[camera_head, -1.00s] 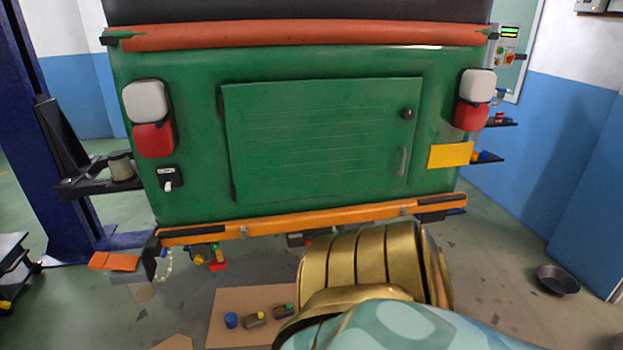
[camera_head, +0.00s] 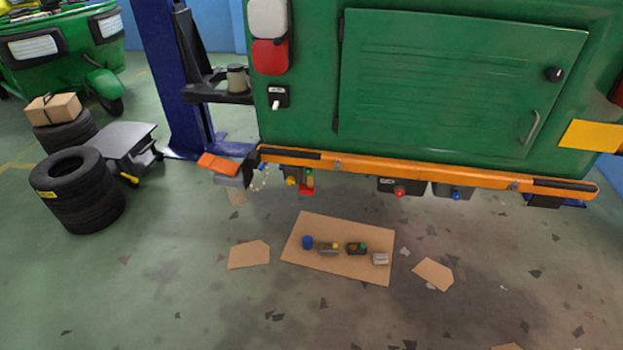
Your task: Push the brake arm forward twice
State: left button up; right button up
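I cannot tell for sure which part is the brake arm. An orange flat pad (camera_head: 218,164) on a grey mount juts out at the left end of the orange bumper bar (camera_head: 420,171). A small black box with a white toggle (camera_head: 276,98) sits on the green rickshaw's rear (camera_head: 312,100), below the red lamp. Under the bumper hang a red knob (camera_head: 399,193), a blue knob (camera_head: 456,195) and a red-and-green fitting (camera_head: 308,182). Neither of my grippers shows.
A blue lift post (camera_head: 172,70) with a black arm stands left of the rickshaw. Stacked tyres (camera_head: 78,195) and a grey-topped cart (camera_head: 112,143) are at left. A cardboard sheet (camera_head: 300,262) with small parts lies on the floor.

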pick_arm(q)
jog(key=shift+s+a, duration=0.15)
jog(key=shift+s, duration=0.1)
